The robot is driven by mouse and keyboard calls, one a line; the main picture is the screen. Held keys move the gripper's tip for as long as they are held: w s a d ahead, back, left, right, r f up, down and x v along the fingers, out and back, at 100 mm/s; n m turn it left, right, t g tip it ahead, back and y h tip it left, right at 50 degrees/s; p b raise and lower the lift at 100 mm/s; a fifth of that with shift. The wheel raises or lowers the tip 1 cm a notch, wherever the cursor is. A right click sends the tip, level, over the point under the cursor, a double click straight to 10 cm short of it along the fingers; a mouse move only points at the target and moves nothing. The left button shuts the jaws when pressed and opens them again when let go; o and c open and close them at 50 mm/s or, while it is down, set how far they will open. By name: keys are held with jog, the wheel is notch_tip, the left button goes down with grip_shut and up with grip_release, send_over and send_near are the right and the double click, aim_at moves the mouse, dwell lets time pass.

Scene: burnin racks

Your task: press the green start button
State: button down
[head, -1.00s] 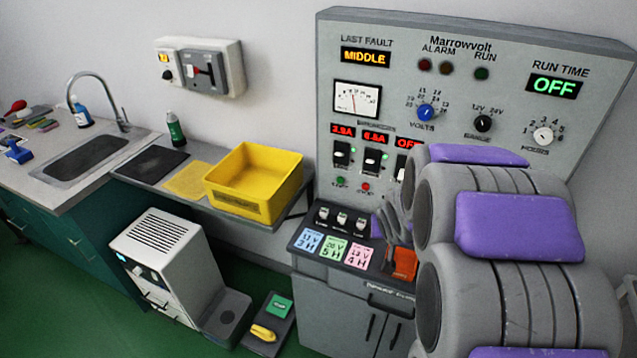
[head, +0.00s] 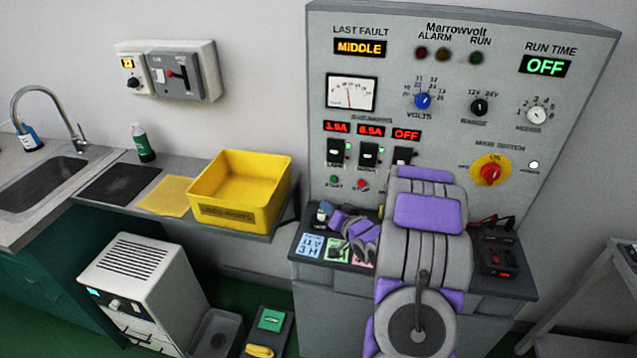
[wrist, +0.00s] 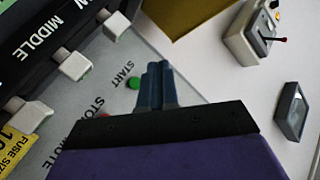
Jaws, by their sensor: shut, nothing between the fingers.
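The green start button (head: 335,181) is a small round button low on the grey Marrowvolt panel (head: 450,75), left of the red stop button (head: 362,185). In the wrist view the green button (wrist: 133,82) lies beside the START label, just left of my fingertips. My gripper (wrist: 155,68) has its two blue-grey fingers together with nothing between them. I cannot tell whether they touch the panel. In the head view my gripper (head: 327,207) is below the start button, over the bench's left end. The red button (wrist: 86,108) is partly hidden by my gripper in the wrist view.
Several white-tipped switches (wrist: 75,65) stick out beside the buttons. Cards lie on the bench (head: 300,272) below the panel. A yellow bin (head: 240,190) stands on the shelf to the left. A red rotary switch (head: 490,172) is at the panel's right.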

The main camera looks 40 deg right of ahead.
aim_at(334, 180)
jog(key=w+d+p, duration=0.1)
jog(key=w+d, duration=0.2)
jog(key=w+d+p, duration=0.2)
jog(key=d, duration=0.1)
jog(key=shift+w+d, duration=0.4)
dwell(0.5)
jog(key=shift+a, duration=0.15)
jog(key=shift+d+f, duration=0.1)
jog(key=shift+d, duration=0.15)
jog(key=shift+a, duration=0.15)
dwell(0.5)
jog(key=shift+w+d+p, duration=0.2)
jog(key=shift+d+p, duration=0.05)
jog(key=shift+p, duration=0.45)
dwell(0.5)
